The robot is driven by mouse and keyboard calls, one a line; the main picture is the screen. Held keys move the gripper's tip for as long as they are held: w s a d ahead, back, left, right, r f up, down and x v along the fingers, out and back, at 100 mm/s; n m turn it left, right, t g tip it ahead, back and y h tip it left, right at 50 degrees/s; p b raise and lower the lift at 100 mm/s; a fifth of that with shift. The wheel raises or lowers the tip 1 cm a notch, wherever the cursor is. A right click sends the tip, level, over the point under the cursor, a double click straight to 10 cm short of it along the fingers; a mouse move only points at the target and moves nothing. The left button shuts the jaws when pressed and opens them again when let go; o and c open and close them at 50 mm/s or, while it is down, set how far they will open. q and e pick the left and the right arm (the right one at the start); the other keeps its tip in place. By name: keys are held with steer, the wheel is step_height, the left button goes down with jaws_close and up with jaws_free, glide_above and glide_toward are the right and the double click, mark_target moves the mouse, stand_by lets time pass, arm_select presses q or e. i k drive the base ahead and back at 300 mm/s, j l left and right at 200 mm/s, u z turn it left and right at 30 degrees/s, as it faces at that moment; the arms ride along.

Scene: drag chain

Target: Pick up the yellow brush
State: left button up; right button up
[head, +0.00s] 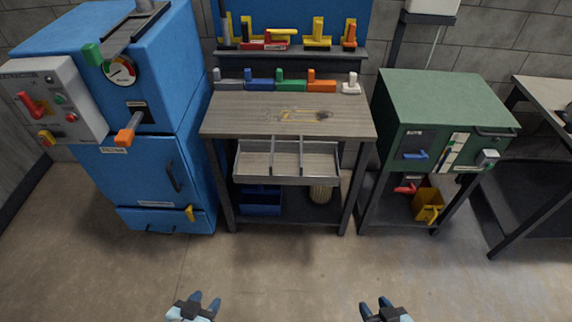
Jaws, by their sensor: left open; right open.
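A yellow upright tool with a wide base (318,36) stands on the rear shelf above the workbench; it looks like the yellow brush, but it is too small to be sure. My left gripper (206,302) is at the bottom edge, left of centre, open and empty. My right gripper (374,304) is at the bottom edge, right of centre, open and empty. Both are far from the shelf, in front of the bench.
The workbench (225,115) has a drawer pulled out (290,178) and a thin yellow outline with a dark patch on top. A row of coloured blocks stands behind. A blue machine (150,175) is left, a green cabinet (440,95) right. Floor (290,265) in front is clear.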

mark_target(316, 44)
steer(key=u, duration=0.4)
steer(key=i+l+u, duration=0.1)
steer(key=l+u, duration=0.2)
steer(key=i+l+u, duration=0.1)
steer(key=l+u, duration=0.5)
steer(key=i+l+u, duration=0.1)
steer(key=l+u, duration=0.2)
steer(key=l, duration=0.8)
